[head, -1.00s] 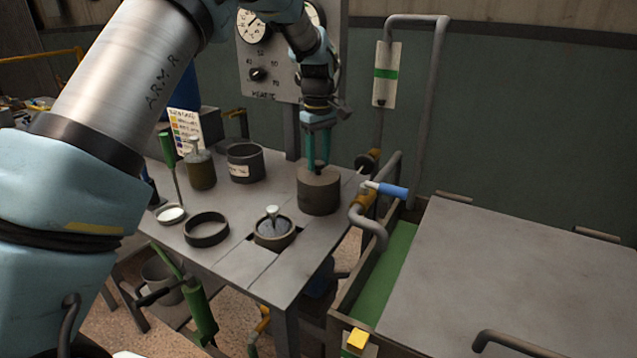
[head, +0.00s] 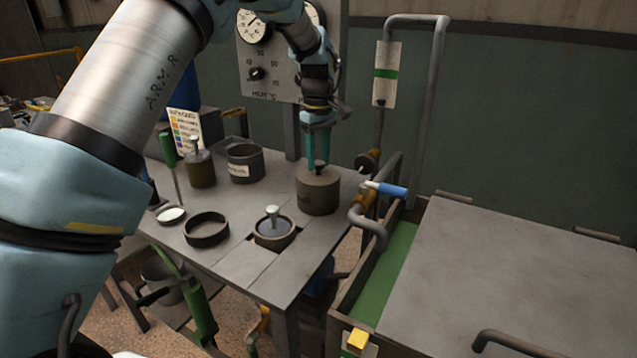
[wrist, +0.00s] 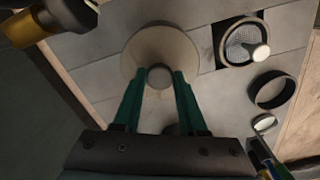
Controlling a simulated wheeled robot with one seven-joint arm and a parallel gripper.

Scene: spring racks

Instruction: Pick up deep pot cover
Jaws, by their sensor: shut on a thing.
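The deep pot (head: 318,196) stands on the grey table, toward its right back edge, with its brown round cover (head: 327,177) on top. In the wrist view the cover (wrist: 183,50) is seen from above, with a round knob (wrist: 160,76) at its middle. My gripper (head: 318,165) points down from above the pot. In the wrist view its green fingers (wrist: 159,80) stand on either side of the knob and are shut on it. The cover appears to sit on the pot; I see no clear gap.
A sunken pot with a white-knobbed strainer (head: 273,230) is set into the table (head: 230,258). A dark ring (head: 206,230), a small white-topped dish (head: 171,215), a labelled pot (head: 245,163) and a knobbed jar (head: 200,167) stand left. Pipes with a blue handle (head: 392,190) are close right.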

